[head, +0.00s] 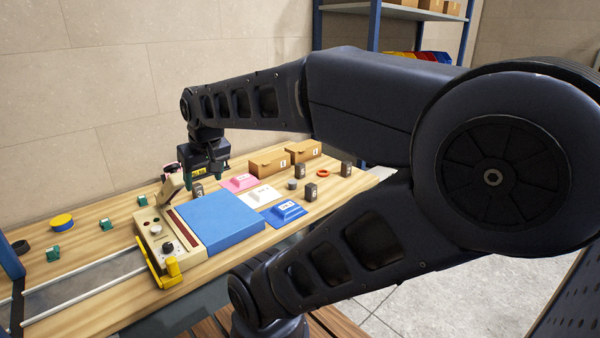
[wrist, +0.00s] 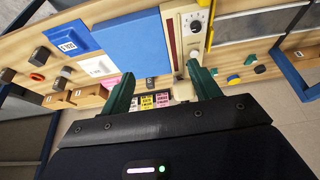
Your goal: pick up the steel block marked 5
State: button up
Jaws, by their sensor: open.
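Several small dark steel blocks stand on the wooden bench. In the head view one (head: 197,190) is just below my gripper (head: 205,174), one (head: 310,191) is by the blue tray-like piece, and one (head: 347,169) is farther right. Their marks are too small to read, so I cannot tell which is 5. In the wrist view my gripper (wrist: 160,70) has its green fingers spread wide with nothing held. A small dark block (wrist: 150,83) shows between the fingers, apart from them; two others (wrist: 40,54) (wrist: 57,85) are at the left.
The beige press (head: 165,240) with its blue pad (head: 218,220) stands close to my gripper. Pink (head: 239,182), white (head: 259,196) and blue (head: 284,213) labelled pieces lie right of it. Cardboard boxes (head: 270,164) stand behind. An orange ring (head: 322,173) lies near the right blocks.

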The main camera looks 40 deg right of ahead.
jog(key=w+d+f+n+g+h, duration=0.2)
jog(key=w+d+n, duration=0.7)
jog(key=w+d, duration=1.45)
jog(key=n+g+h, duration=0.2)
jog(key=n, duration=0.7)
send_near(301, 169)
jog(key=w+d+f, duration=0.1)
jog(key=w+f, duration=0.1)
jog(key=x, duration=0.6)
jog(key=d+x, duration=0.1)
jog(key=x, duration=0.2)
jog(key=shift+w+d+f, duration=0.1)
jog(key=shift+w+f, duration=0.05)
jog(key=shift+f, duration=0.05)
jog(key=shift+r+h, duration=0.1)
jog(key=shift+h, duration=0.2)
grip_shut()
